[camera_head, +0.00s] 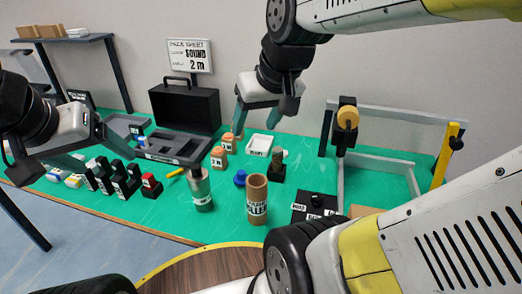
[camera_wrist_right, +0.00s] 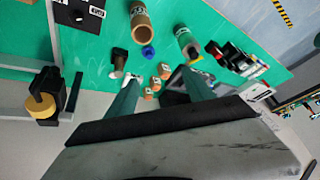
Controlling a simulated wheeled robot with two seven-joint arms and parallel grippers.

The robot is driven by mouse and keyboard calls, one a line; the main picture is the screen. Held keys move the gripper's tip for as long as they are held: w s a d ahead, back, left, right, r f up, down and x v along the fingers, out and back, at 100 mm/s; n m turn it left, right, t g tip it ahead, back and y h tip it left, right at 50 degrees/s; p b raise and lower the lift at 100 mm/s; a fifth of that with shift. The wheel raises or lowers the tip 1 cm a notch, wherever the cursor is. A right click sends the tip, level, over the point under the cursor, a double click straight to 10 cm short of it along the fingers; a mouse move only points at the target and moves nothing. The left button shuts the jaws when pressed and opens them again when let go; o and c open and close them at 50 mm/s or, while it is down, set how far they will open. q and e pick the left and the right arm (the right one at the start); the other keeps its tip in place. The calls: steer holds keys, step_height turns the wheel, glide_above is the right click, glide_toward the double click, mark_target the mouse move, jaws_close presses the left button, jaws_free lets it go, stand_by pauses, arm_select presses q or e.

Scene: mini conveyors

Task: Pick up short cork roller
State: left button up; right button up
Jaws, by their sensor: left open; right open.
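A short tan, cork-coloured roller (camera_head: 348,117) sits on a black upright stand at the back right of the green table. It also shows in the right wrist view (camera_wrist_right: 41,106) at the left, outside the fingers. I cannot be sure it is the cork roller named. My right gripper (camera_head: 264,124) is open and empty, above the table to the left of this roller. In the right wrist view its fingers (camera_wrist_right: 160,80) are spread, with small numbered tan blocks (camera_wrist_right: 165,70) seen beyond them. My left gripper (camera_head: 80,164) is open over the left part of the table.
A brown cardboard tube (camera_head: 257,207) and a metal-and-green cylinder (camera_head: 201,190) stand near the front. A grey frame (camera_head: 382,162) with a yellow post (camera_head: 446,152) stands at right.

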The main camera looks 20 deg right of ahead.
steer(key=w+d+f+n+g+h, duration=0.15)
steer(key=w+d+f, duration=0.25)
steer(key=w, duration=0.5)
steer(key=n+g, duration=0.2)
steer(key=g, duration=0.2)
glide_toward(277, 158)
steer(key=f, duration=0.2)
steer(key=w+f, duration=0.1)
steer(key=f, duration=0.1)
steer(key=w+d+f, duration=0.1)
steer(key=f, duration=0.1)
step_height(277, 158, down, 6)
steer(key=shift+r, duration=0.1)
jaws_close()
